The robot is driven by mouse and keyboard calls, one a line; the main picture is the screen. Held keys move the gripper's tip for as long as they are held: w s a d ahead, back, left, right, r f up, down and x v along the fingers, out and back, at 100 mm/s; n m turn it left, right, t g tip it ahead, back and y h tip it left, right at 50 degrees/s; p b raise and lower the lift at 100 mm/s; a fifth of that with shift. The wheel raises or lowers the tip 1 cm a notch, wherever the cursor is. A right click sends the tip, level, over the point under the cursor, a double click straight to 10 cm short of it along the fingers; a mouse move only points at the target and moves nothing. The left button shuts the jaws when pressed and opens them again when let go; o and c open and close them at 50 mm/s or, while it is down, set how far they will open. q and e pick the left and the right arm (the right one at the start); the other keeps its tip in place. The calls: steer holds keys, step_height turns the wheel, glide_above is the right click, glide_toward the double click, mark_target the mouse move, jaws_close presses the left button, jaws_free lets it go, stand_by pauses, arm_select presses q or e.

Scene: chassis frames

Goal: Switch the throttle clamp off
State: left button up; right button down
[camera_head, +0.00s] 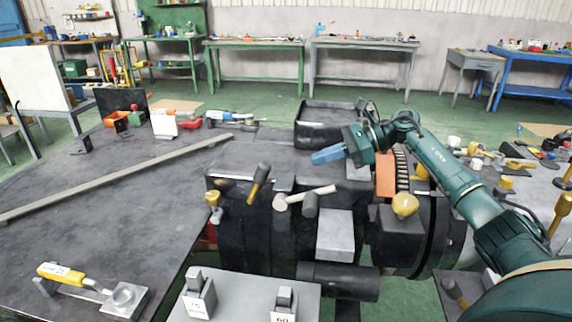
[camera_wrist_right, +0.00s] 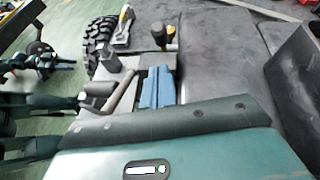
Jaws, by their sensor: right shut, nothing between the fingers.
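No part carries a readable name as the throttle clamp, so I cannot tell for sure which it is. A yellow-handled clamp-like device (camera_head: 62,272) with a small label and a round metal ring lies on the dark table at lower left. My right gripper (camera_head: 328,154) is far from it, above the dark machine block in the middle. Its blue fingers are shut together and empty; they also show in the right wrist view (camera_wrist_right: 157,88). My left gripper is not in view.
Levers with dark and yellow knobs (camera_head: 259,183) rise from the machine block. Two grey switch-like blocks (camera_head: 199,294) stand in front. A black open bin (camera_head: 319,125) is behind my right gripper. A long bar (camera_head: 118,175) crosses the left table, which has clear room.

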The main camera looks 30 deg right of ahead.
mark_target(284, 178)
steer(key=shift+w+d, duration=0.1)
stand_by(0.3)
steer(key=p+x, duration=0.1)
steer(key=x, duration=0.7)
steer(key=shift+w+a+p, duration=0.15)
steer(key=shift+a+p, duration=0.15)
steer(key=shift+p, duration=0.1)
steer(key=shift+w+a+f, duration=0.3)
steer(key=shift+a+f, duration=0.05)
steer(key=shift+a, duration=0.2)
steer(key=shift+r, duration=0.15)
